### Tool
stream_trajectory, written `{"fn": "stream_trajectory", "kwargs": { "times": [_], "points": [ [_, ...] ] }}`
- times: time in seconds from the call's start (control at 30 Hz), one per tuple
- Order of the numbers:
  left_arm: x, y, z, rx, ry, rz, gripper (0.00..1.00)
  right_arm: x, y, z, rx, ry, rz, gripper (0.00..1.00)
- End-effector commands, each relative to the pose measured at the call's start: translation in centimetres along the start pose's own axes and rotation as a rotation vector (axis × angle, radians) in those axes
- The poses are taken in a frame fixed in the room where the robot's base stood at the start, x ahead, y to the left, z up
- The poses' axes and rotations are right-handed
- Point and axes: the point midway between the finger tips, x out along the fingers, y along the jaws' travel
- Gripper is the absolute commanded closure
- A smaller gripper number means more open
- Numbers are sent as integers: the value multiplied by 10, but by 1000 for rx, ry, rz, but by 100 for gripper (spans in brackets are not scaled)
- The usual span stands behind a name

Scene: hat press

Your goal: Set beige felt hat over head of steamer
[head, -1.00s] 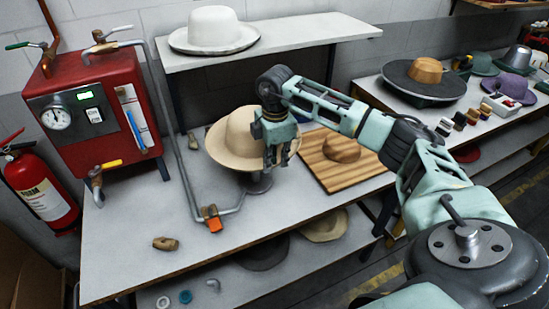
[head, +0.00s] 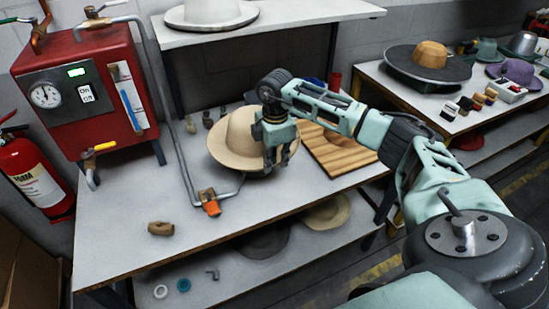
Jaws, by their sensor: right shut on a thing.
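The beige felt hat (head: 236,142) sits crown up over the end of the steamer's pipe on the workbench. My right gripper (head: 277,166) is shut on the right side of its brim. The steamer head is hidden under the hat, so I cannot tell how closely the hat rests on it. The bent grey pipe (head: 178,145) runs from the red boiler (head: 85,95) down to an orange-handled valve (head: 210,204) and on under the brim. My left gripper is not in view.
A wooden board (head: 345,158) lies right of the hat, partly behind my right arm. A white hat (head: 212,14) stands on the raised shelf (head: 290,28). A small brown fitting (head: 161,228) lies at the front left of the workbench (head: 110,215). More hats are on the lower shelf.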

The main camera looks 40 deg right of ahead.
Motion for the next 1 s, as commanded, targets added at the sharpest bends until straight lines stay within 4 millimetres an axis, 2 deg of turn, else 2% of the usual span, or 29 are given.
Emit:
{"fn": "stream_trajectory", "kwargs": {
  "times": [1.0],
  "points": [
    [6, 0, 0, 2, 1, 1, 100, 9, 0, 0, 0, 0, 1, 100]
  ]
}}
